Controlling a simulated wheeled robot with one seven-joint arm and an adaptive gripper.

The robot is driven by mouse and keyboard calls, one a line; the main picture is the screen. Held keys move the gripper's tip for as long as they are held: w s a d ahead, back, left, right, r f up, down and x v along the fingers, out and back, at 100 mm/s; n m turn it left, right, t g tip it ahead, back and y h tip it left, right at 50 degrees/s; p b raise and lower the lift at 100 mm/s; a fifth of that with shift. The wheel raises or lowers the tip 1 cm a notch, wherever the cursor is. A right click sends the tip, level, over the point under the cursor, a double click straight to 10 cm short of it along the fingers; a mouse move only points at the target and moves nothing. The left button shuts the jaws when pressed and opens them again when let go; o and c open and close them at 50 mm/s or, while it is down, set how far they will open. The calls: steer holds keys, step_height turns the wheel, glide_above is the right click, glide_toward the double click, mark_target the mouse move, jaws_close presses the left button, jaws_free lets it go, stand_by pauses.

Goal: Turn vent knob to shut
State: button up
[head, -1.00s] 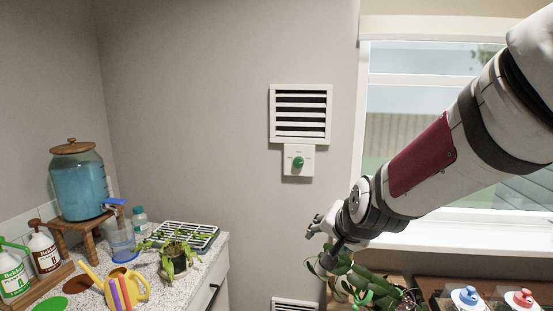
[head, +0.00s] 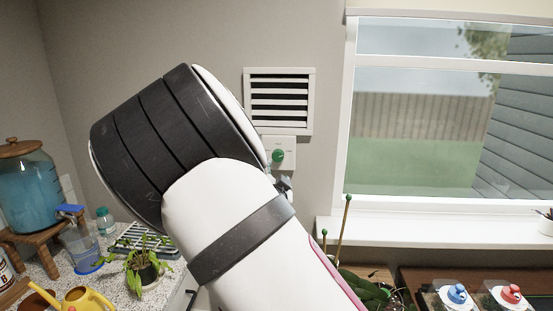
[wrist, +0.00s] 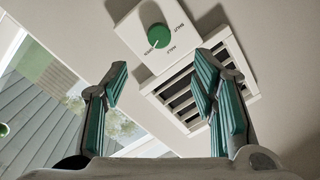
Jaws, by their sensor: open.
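The green vent knob (head: 278,156) sits on a white plate (head: 290,143) under the white louvred vent (head: 280,100), on the wall. In the wrist view the knob (wrist: 158,36) is beyond my fingertips, near the top of the picture. Its plate carries the words SHUT, HALF and apparently OPEN; the knob's white mark seems to point at OPEN. The vent's slats (wrist: 180,98) show dark gaps. My gripper (wrist: 160,82) is open and empty, its teal-padded fingers apart and not touching the knob. In the head view it is mostly hidden behind my arm.
The window (head: 430,110) and its sill (head: 430,226) are right of the vent. A plant with stakes (head: 345,225) stands below. A counter at the left holds a blue water dispenser (head: 28,195), a yellow watering can (head: 85,300) and a potted plant (head: 145,270).

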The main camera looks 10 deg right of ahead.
mark_target(278, 157)
steer(key=x, duration=1.2)
steer(key=shift+w, duration=0.2)
steer(key=c, duration=1.2)
